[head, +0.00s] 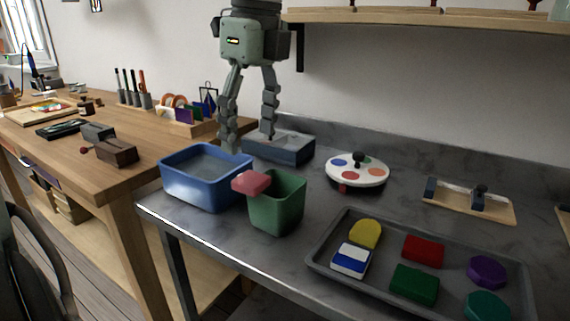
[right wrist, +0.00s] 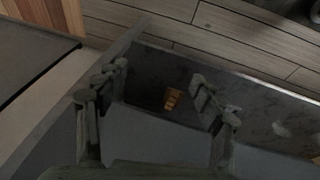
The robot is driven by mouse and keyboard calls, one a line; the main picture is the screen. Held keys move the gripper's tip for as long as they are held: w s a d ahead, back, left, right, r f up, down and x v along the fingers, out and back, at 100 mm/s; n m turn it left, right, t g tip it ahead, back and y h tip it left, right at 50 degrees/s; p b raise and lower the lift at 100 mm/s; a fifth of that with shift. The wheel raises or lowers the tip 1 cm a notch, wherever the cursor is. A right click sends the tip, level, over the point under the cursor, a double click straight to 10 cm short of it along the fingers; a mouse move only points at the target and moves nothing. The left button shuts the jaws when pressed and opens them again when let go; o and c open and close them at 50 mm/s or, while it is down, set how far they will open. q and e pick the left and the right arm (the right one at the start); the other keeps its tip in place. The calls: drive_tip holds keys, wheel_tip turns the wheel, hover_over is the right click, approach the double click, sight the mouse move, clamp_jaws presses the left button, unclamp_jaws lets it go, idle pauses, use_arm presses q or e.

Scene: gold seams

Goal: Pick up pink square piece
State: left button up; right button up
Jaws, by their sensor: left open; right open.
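The pink square piece (head: 251,183) shows in the head view at the left rim of the green bin (head: 277,207), close to the blue bin (head: 191,189). It looks slightly tilted; I cannot tell exactly what it rests on. The pink piece is not recognisable there.
A grey tray (head: 322,258) with several coloured pieces lies at the front right. A white round holder (head: 357,172) stands mid-counter. A grey-blue box (head: 283,151) stands behind the bins. A wooden workbench (head: 62,150) is at left, and a shelf (head: 400,16) hangs above.

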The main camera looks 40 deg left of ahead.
sight(251, 177)
use_arm(q)
drive_tip(key=shift+w+f, duration=0.15)
drive_tip(key=shift+w, duration=0.15)
drive_tip(key=shift+f, duration=0.3)
drive_tip(key=f, duration=0.6)
drive_tip(key=shift+s+a+f+p, duration=0.1)
drive_tip(key=shift+a+f+p, duration=0.2)
drive_tip(key=shift+a+f, duration=0.05)
drive_tip(key=c, duration=1.4)
drive_tip(key=shift+r, duration=0.55)
drive_tip(key=r, duration=0.2)
drive_tip(key=a+r, duration=0.1)
drive_tip(key=shift+s+r+b, duration=0.25)
drive_tip(key=shift+r+b, duration=0.05)
drive_tip(key=shift+r, duration=0.1)
drive_tip(key=s+a+r, duration=0.1)
drive_tip(key=a+r, duration=0.1)
drive_tip(key=a, duration=0.1)
drive_tip(key=s+a+r, duration=0.2)
drive_tip(key=a, duration=0.1)
drive_tip(key=s+a+r, duration=0.2)
drive_tip(key=a, duration=0.1)
drive_tip(key=shift+s+a+b, duration=0.1)
drive_tip(key=shift+b, duration=0.3)
use_arm(e)
drive_tip(key=shift+s+r, duration=0.5)
drive_tip(key=shift+r, duration=0.25)
